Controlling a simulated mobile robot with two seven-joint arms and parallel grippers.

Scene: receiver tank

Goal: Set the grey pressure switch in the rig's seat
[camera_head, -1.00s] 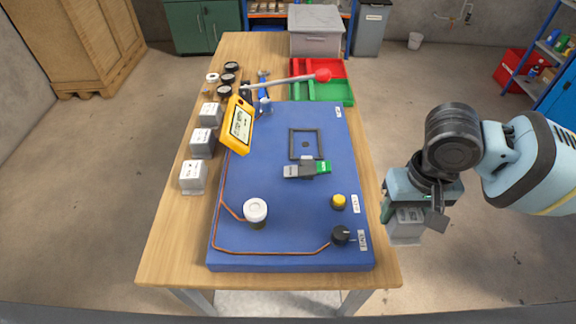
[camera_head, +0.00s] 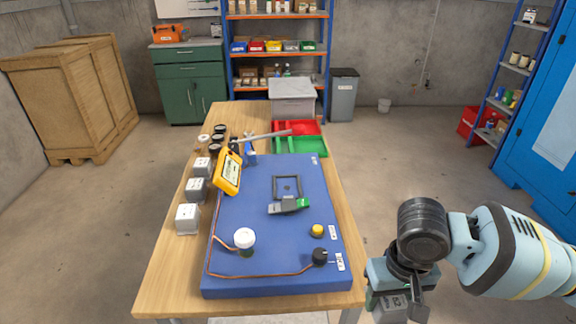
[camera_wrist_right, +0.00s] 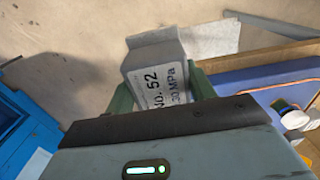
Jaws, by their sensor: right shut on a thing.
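My right gripper (camera_head: 392,298) is shut on a grey pressure switch (camera_head: 391,313), off the table's right edge near the front. In the right wrist view this switch (camera_wrist_right: 158,78) sits between the green fingers and its label reads "No. 52" and "30 MPa". In the head view its lower end is cut off by the picture's edge. The blue rig (camera_head: 262,240) lies on the table. A dark square frame (camera_head: 275,188), which looks like the seat, stands on it, empty, with a grey-and-green clamp-like part (camera_head: 289,205) at its near side. My left gripper is not in view.
Three similar grey boxes (camera_head: 187,218) stand left of the rig. A yellow meter (camera_head: 227,172), a white-capped part (camera_head: 244,238), a yellow button (camera_head: 317,230) and a black knob (camera_head: 320,256) are on the rig. Red and green trays (camera_head: 312,146) lie behind it.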

